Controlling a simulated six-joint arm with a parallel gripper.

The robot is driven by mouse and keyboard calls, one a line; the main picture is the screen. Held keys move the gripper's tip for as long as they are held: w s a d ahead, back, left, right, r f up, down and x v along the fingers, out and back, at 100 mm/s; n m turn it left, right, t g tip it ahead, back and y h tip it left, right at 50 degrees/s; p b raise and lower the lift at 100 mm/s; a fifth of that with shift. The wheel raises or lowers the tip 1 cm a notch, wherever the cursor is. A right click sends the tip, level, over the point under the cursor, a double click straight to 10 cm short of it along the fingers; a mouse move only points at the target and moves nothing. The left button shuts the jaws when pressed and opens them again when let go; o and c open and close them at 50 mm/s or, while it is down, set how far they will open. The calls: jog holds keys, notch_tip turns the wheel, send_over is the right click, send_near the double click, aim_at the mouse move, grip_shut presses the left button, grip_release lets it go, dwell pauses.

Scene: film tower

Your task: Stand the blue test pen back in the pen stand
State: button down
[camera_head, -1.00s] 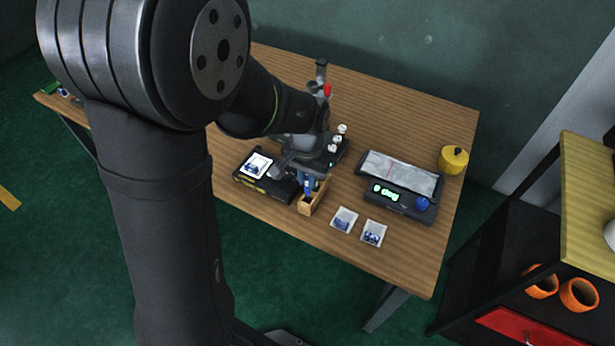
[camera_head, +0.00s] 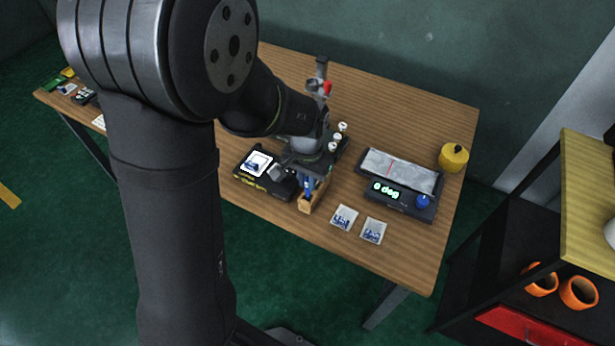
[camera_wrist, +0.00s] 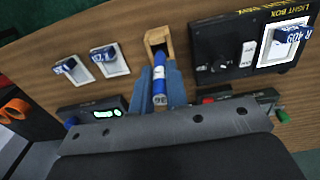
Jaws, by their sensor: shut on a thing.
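The blue test pen (camera_wrist: 160,92) is between my gripper's fingers (camera_wrist: 160,82) in the wrist view, and my gripper is shut on it. In the head view the pen (camera_head: 308,184) hangs at the wooden pen stand (camera_head: 305,206), close to its top. The stand (camera_wrist: 169,42) shows its dark opening just beyond the pen's far end in the wrist view. I cannot tell whether the pen's lower end is inside the opening or just above it. My gripper partly hides the pen in the head view.
A black light box (camera_head: 264,187) stands close left of the pen stand. Two small white trays (camera_head: 344,217) with blue pieces lie to its right. A device reading "0 deg" (camera_head: 400,194) and a yellow pot (camera_head: 453,158) stand farther right. The front table edge is near.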

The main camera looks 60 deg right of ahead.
jog(key=shift+f, duration=0.2)
dwell(0.5)
jog(key=shift+f, duration=0.75)
jog(key=shift+f, duration=0.15)
jog(key=c, duration=0.8)
grip_release()
jog(key=shift+o, duration=0.2)
jog(key=shift+r, duration=3.5)
